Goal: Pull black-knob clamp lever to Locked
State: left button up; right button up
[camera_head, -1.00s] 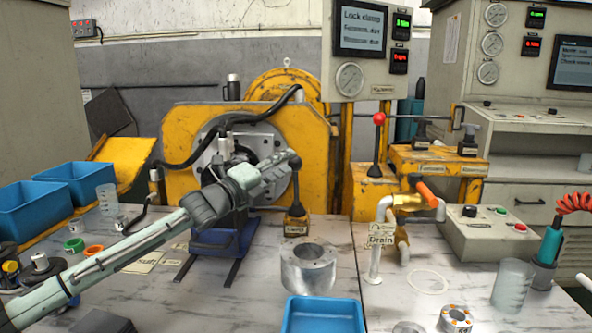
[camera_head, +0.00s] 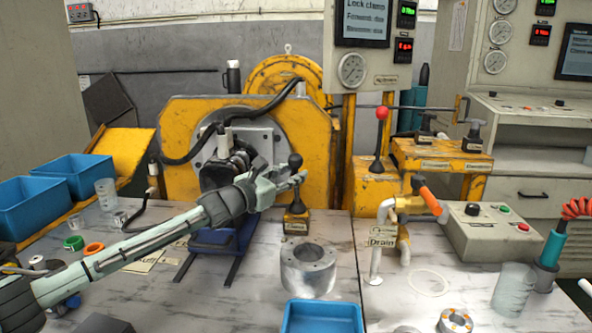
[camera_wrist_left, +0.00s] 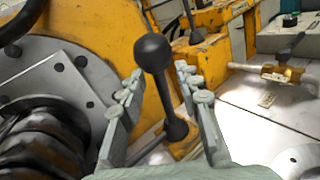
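The clamp lever is a dark rod with a round black knob (camera_head: 295,160), standing roughly upright on a small yellow base (camera_head: 296,222) with a label too small to read. My left gripper (camera_head: 296,180) reaches in from the left and is at the lever just below the knob. In the left wrist view, the black knob (camera_wrist_left: 153,52) and its rod show between the two spread fingers of my left gripper (camera_wrist_left: 163,108), with gaps on both sides. The fingers do not appear closed on the rod. My right gripper is not in view.
A red-knobbed lever (camera_head: 382,114) stands on a yellow block to the right. A metal cylinder (camera_head: 308,270) and blue tray (camera_head: 322,318) are in front of the clamp. The large yellow machine (camera_head: 310,130) stands behind it. A display (camera_head: 362,20) shows "Lock clamp".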

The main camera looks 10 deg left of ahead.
pick_arm(q)
jog(key=shift+x, duration=1.05)
jog(key=shift+c, duration=0.3)
grip_shut()
